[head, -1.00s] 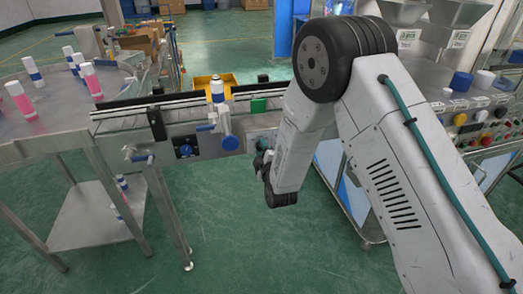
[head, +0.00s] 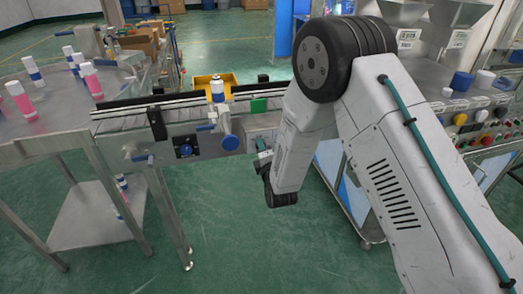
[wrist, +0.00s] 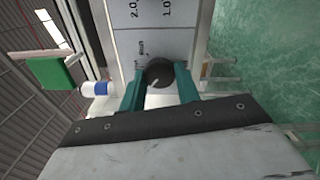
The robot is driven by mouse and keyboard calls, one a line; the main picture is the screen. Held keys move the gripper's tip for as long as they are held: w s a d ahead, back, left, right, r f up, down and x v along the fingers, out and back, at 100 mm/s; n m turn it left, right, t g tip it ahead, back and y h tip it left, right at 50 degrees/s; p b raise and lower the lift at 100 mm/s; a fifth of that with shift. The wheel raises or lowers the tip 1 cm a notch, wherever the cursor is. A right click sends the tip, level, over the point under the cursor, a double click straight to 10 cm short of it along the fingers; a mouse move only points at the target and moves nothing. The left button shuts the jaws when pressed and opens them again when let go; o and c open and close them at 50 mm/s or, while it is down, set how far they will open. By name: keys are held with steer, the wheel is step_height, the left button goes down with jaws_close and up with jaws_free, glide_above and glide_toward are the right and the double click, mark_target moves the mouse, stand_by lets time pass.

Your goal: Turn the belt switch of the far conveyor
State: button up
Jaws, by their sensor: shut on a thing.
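The belt switch is a round black knob with a white pointer line (wrist: 158,73), on a pale panel (wrist: 150,42) with printed marks in the wrist view. The pointer line is slanted. My gripper (wrist: 160,70) has its two teal fingers shut on the knob, one on each side. In the head view the conveyor (head: 190,112) runs across the middle, and my wrist is at its right-hand front. My arm hides most of the gripper and the switch there.
A green block (head: 259,105) is on the conveyor's side. A steel table (head: 50,115) with several cans is at left. A button panel (head: 485,125) is at right.

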stand_by(0.3)
steer(key=o, duration=1)
steer(key=v, duration=0.8)
